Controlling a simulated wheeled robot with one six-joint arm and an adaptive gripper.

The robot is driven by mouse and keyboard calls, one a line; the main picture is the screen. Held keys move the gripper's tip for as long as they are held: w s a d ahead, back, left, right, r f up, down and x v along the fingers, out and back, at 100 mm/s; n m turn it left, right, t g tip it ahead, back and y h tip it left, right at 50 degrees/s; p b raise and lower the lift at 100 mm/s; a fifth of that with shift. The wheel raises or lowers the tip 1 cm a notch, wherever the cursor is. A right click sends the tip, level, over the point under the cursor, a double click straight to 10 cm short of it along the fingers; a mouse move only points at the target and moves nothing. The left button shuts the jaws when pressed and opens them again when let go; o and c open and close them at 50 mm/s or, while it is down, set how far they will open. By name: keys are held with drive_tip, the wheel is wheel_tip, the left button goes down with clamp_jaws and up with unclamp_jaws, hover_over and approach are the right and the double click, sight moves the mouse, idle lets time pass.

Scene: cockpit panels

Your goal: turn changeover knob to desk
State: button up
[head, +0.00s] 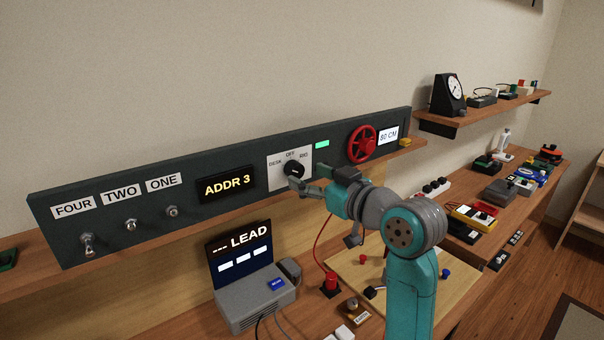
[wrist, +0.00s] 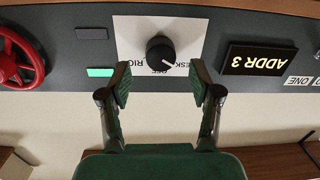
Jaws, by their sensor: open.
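The changeover knob (head: 294,170) is a round black knob on a white plate (head: 275,180) on the dark wall panel. The plate reads DESK at left, OFF at the top and a partly legible RIG or RIO at right. In the wrist view, which is upside down, the knob (wrist: 159,52) shows a white mark pointing to the lower right, toward the DESK side. My gripper (head: 300,184) is open just in front of the plate. In the wrist view its fingers (wrist: 161,80) stand either side of the knob, apart from it; the DESK label is partly hidden.
A red handwheel (head: 361,144) and a lit green indicator (head: 322,144) are right of the plate. The ADDR 3 display (head: 227,186) and several toggle switches (head: 131,224) are left. A grey LEAD device (head: 252,300) stands below on the bench.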

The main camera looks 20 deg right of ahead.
drive_tip(key=v, duration=0.8)
drive_tip(key=shift+s+d, duration=0.1)
drive_tip(key=shift+s, duration=0.05)
drive_tip(key=s+a+f+m+h, duration=0.1)
drive_tip(key=s+f+m+h, duration=0.35)
drive_tip(key=f, duration=1.05)
drive_tip(key=s+a+f+m+h, duration=0.15)
drive_tip(key=s+f, duration=0.55)
drive_tip(key=f, duration=0.7)
drive_tip(key=s+f+m, duration=0.1)
drive_tip(key=s+f, duration=0.6)
drive_tip(key=s, duration=0.7)
drive_tip(key=s+a+n+g, duration=0.1)
drive_tip(key=s+n, duration=0.1)
drive_tip(key=s, duration=1.5)
drive_tip(key=shift+a, duration=0.35)
